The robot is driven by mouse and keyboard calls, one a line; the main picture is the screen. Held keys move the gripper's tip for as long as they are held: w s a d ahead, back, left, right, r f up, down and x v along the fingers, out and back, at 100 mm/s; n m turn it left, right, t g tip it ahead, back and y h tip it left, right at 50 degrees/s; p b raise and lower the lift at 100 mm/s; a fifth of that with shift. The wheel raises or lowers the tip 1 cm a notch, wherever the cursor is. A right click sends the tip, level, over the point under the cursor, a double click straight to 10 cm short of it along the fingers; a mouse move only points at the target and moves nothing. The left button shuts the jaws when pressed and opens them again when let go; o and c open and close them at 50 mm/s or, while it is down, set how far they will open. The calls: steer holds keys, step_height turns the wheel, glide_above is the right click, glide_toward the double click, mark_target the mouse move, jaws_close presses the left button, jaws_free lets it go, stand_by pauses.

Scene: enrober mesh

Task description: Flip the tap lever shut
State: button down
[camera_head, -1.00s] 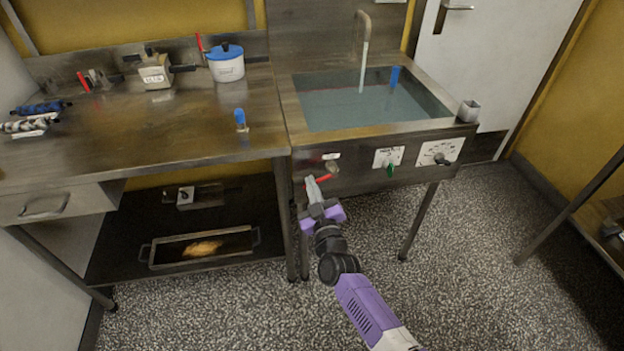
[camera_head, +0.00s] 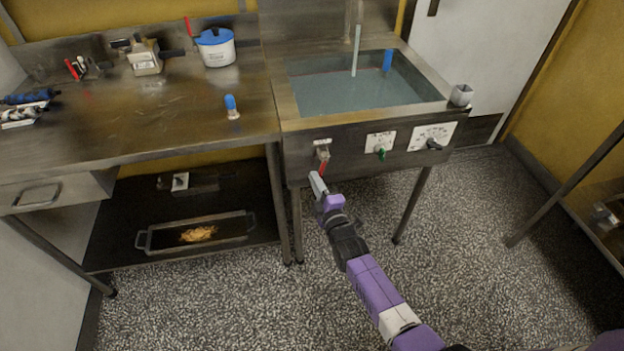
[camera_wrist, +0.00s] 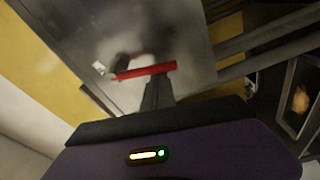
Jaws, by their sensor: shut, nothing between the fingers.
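The tap (camera_head: 322,151) sits on the front panel of the sink, under a small white label. Its red lever (camera_head: 322,168) hangs below the tap body, pointing down and slightly left in the head view. My gripper (camera_head: 317,183) is shut and empty, just below the lever's lower end. In the wrist view the red lever (camera_wrist: 145,71) lies crosswise just beyond my closed fingertips (camera_wrist: 156,88). I cannot tell whether they touch. The tap body is blurred in the wrist view.
The sink (camera_head: 290,108) holds water. A green-handled valve (camera_head: 381,153) and a dial knob (camera_head: 433,145) are to the tap's right on the panel. The workbench (camera_head: 160,125) is on the left, with a tray (camera_head: 146,240) on its lower shelf. Open speckled floor lies in front.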

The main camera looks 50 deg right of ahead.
steer(key=shift+s+d+f+n, duration=0.15)
steer(key=shift+s+d+n, duration=0.15)
steer(key=shift+n, duration=0.4)
steer(key=shift+s+d+f+n, duration=0.2)
steer(key=shift+d+n, duration=0.2)
steer(key=shift+n, duration=0.3)
steer(key=shift+d+b, duration=0.1)
steer(key=shift+b, duration=0.2)
